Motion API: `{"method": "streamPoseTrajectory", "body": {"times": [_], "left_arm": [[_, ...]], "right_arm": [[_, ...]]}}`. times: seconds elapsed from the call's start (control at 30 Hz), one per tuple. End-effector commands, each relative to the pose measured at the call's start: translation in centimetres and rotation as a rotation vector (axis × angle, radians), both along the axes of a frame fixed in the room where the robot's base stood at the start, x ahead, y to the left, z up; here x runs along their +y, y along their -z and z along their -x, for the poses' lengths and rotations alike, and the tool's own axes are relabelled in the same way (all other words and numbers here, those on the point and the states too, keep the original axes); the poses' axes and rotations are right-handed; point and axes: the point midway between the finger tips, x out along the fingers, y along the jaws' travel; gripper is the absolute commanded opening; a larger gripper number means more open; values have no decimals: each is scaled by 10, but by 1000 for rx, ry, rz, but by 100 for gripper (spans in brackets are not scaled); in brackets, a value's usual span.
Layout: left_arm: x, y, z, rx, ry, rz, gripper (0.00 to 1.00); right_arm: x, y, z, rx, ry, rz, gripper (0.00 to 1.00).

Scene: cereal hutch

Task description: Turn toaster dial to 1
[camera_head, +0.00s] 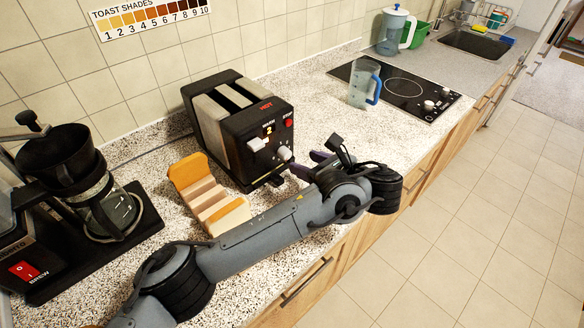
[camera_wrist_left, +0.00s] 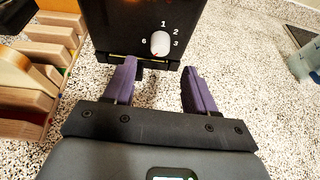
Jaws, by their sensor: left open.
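The black toaster (camera_head: 262,160) stands on the speckled counter, with HOT and STOP markings and a small lit display that seems to read 2. Its pale dial (camera_head: 284,153) is low on the front face. In the left wrist view the dial (camera_wrist_left: 160,43) is an upright oval with 1, 2, 3 and 6 printed around it; I cannot tell which number it is set to. My left gripper (camera_head: 307,164) is in front of the toaster. Its purple fingers (camera_wrist_left: 160,67) are open and empty, spread wider than the dial, apparently just short of it.
A wooden rack with bread slices (camera_head: 208,195) stands left of the toaster, close to my left arm. A coffee maker (camera_head: 80,190) is at the left. A pitcher with a blue handle (camera_head: 362,84) stands by the black cooktop (camera_head: 404,88).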

Motion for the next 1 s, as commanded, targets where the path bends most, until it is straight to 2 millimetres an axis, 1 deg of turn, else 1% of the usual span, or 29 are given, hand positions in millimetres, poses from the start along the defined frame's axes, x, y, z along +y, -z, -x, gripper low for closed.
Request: {"method": "streamPoseTrajectory", "body": {"times": [0.03, 0.13, 0.17, 0.3, 0.5, 0.93, 0.97, 1.0], "left_arm": [[3, 8, -3, -1, -1, 1, 56], [9, 10, -8, -2, -1, 2, 56], [14, 9, -13, -1, -4, 0, 56], [27, 16, -26, 0, -2, -1, 56], [38, 22, -38, 0, -1, 0, 56], [42, 24, -42, 0, 0, 0, 56], [42, 24, -42, 0, 0, 0, 55], [42, 24, -42, 0, 0, 0, 49]], "right_arm": [[0, 15, 0, 0, 1, -1, 52], [1, 26, 0, 0, 2, -3, 52], [1, 23, 0, 3, 3, -4, 52], [1, 26, 0, 1, 4, -7, 52], [2, 29, 0, 0, 6, -9, 52], [2, 30, 0, 0, 5, -8, 52], [2, 30, 0, 0, 4, -7, 52], [1, 30, 0, 0, 4, -5, 52]]}}
